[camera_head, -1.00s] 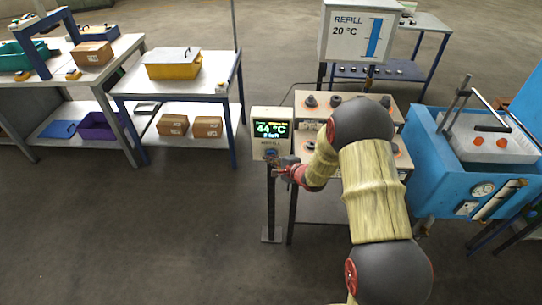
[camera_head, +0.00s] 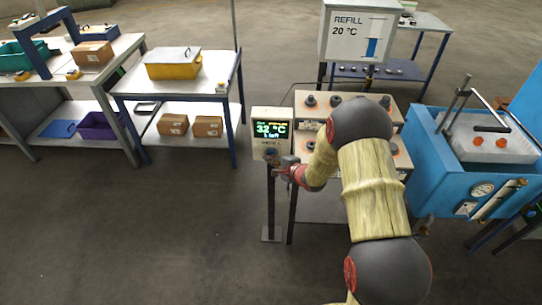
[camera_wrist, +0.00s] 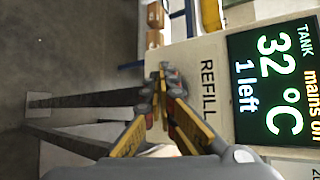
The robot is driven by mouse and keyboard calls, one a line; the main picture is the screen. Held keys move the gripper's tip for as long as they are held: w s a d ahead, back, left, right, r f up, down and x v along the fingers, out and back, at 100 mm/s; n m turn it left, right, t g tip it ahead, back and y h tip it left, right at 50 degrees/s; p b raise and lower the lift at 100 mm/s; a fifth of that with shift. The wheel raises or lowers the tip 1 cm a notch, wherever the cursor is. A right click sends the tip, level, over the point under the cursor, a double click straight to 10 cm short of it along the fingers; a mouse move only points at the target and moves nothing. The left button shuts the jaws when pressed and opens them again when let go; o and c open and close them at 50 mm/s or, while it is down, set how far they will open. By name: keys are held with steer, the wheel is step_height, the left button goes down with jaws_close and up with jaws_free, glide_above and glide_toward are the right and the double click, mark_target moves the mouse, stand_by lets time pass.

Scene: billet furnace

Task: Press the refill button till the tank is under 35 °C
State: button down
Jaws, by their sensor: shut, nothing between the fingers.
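The control box (camera_head: 271,133) stands on a post, with a lit display (camera_head: 272,129) reading 32 °C and 1 left. The wrist view shows the same display (camera_wrist: 272,82) on its side, reading TANK 32 °C, 1 left and a mains line. The refill button (camera_head: 271,153) is low on the box face under the REFILL label. My gripper (camera_head: 278,160) is shut and empty, its tips at the lower part of the box by the button. In the wrist view the closed fingers (camera_wrist: 165,70) are beside the REFILL label and the button is hidden; contact cannot be told.
A REFILL 20 °C sign (camera_head: 356,35) with a blue level bar stands behind the box. A bench with several dark knobs (camera_head: 310,101) is right behind my arm. A blue tank (camera_head: 450,170) stands at the right. Tables fill the left; the front floor is clear.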

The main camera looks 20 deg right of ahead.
steer(key=shift+s+a, duration=0.2)
steer(key=shift+s, duration=0.5)
steer(key=shift+s, duration=0.1)
steer(key=shift+s+a+p, duration=0.25)
steer(key=shift+s+p, duration=0.05)
steer(key=shift+s, duration=0.45)
steer(key=shift+s+a+p, duration=0.3)
steer(key=shift+s+p, duration=0.05)
steer(key=shift+s, duration=0.45)
steer(key=shift+s+a+p, duration=0.25)
steer(key=shift+s+p, duration=0.05)
steer(key=shift+s, duration=0.45)
